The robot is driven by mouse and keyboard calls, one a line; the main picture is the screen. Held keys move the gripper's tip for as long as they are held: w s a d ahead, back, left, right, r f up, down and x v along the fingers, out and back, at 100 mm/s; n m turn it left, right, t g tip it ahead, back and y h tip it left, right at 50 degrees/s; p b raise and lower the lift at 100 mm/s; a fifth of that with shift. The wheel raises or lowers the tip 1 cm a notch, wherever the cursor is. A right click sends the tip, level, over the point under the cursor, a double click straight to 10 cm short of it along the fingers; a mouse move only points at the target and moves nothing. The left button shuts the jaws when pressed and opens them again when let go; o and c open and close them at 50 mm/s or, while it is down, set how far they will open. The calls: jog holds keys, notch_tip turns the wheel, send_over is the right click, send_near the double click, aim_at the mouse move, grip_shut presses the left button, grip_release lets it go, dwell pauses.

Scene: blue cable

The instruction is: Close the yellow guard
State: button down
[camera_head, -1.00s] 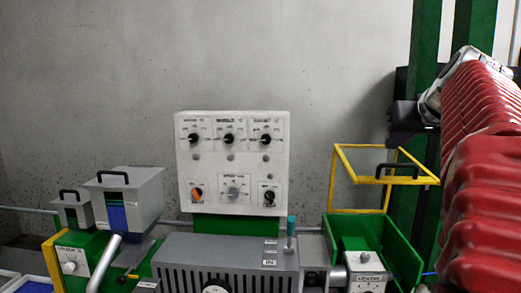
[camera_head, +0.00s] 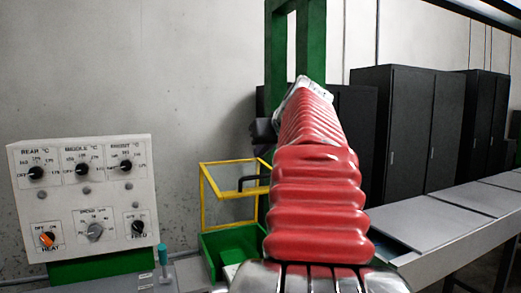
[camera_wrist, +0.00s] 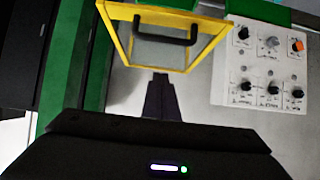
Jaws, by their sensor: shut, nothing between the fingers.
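The yellow guard (camera_head: 203,205) is a thin yellow frame with a black handle (camera_head: 251,183). It stands raised above a green open-topped box (camera_head: 225,243) in the head view, left of my arm. My arm hides its right part. In the wrist view, which looks upside down, the guard (camera_wrist: 127,48) and its black handle (camera_wrist: 165,30) show at the top. My gripper (camera_wrist: 161,77) is shut and empty, its tip in line with the guard's frame in the picture. I cannot tell whether they touch. In the head view my arm mostly hides the gripper.
A white control panel (camera_head: 85,200) with several knobs stands left of the guard; it also shows in the wrist view (camera_wrist: 262,75). A green post (camera_head: 275,70) rises behind my arm. Black cabinets (camera_head: 410,130) and a grey conveyor-like surface (camera_head: 440,215) lie to the right.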

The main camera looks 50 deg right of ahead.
send_over(258, 191)
jog(key=w+d, duration=0.2)
jog(key=w, duration=0.1)
jog(key=f, duration=0.3)
jog(key=shift+s+a+f, duration=0.15)
jog(key=shift+s+f, duration=0.05)
jog(key=shift+s+a+f, duration=0.4)
jog(key=shift+s+f, duration=0.2)
jog(key=shift+s, duration=0.05)
jog(key=shift+s+a+f, duration=0.4)
jog(key=shift+s+f, duration=0.15)
jog(key=shift+s, duration=0.1)
